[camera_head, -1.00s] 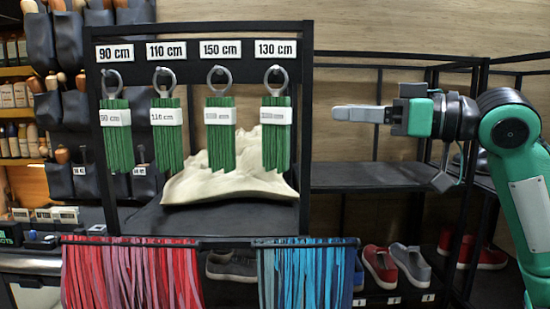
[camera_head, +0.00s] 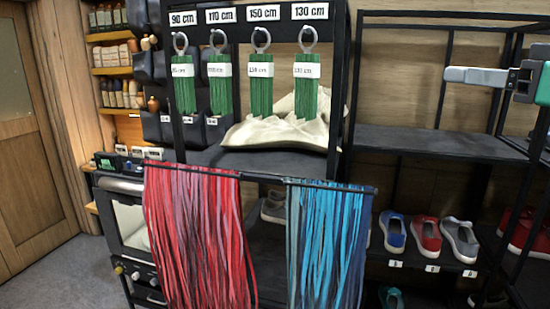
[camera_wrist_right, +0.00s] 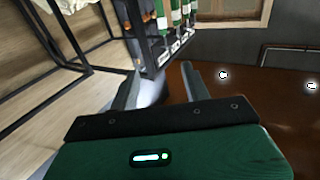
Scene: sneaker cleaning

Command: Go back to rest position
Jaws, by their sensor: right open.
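My right gripper (camera_head: 452,74) is at the right edge of the head view, raised in the air and pointing left, in front of the empty upper shelf. In the right wrist view, its two grey fingers (camera_wrist_right: 160,84) stand apart with nothing held between them. My left gripper is in neither view.
A black rack holds green lace bundles (camera_head: 260,90) on hooks under length labels. Red laces (camera_head: 200,235) and blue laces (camera_head: 325,245) hang from its lower bar. Shoes (camera_head: 426,233) sit on a low shelf at right. Grey floor (camera_head: 75,270) is clear at lower left.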

